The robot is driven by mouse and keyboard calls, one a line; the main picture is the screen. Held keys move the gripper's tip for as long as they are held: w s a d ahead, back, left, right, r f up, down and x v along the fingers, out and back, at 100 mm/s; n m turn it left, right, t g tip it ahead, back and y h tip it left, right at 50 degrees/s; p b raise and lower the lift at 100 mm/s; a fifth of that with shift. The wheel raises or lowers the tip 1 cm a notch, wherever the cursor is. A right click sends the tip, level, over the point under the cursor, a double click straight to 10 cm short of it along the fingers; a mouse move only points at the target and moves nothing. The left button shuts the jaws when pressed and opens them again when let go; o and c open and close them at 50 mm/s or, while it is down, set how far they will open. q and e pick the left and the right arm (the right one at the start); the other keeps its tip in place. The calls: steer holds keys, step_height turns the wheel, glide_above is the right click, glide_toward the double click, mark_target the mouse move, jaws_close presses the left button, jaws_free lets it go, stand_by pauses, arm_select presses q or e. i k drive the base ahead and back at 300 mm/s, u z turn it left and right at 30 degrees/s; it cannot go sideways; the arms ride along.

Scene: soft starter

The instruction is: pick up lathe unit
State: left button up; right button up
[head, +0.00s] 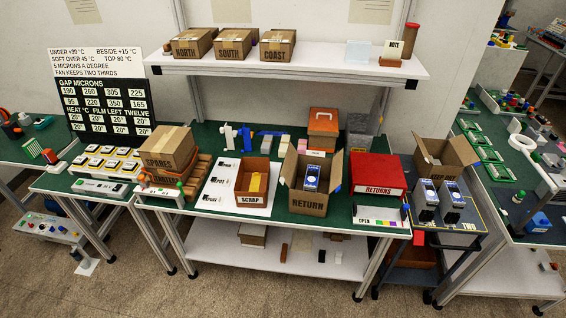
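No label that I can read says lathe, so I cannot tell which unit it is. Two similar dark grey units, the left one (426,199) and the right one (452,200), stand side by side on the cart at the right. Their lower fronts show round dark shapes. Neither of my grippers is in view.
A red RETURNS box (377,173) stands right of the RETURN box, and a brown SCRAP bin (252,184) stands left of it. An open carton (446,157) sits behind the cart's units. A shelf (330,66) with small cartons hangs above. Floor (230,285) in front is clear.

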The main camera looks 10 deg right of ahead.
mark_target(313, 172)
steer(key=z, duration=0.05)
steer(key=k, duration=0.6)
steer(key=u, duration=0.75)
steer(key=i, duration=1.95)
steer(key=z, duration=0.85)
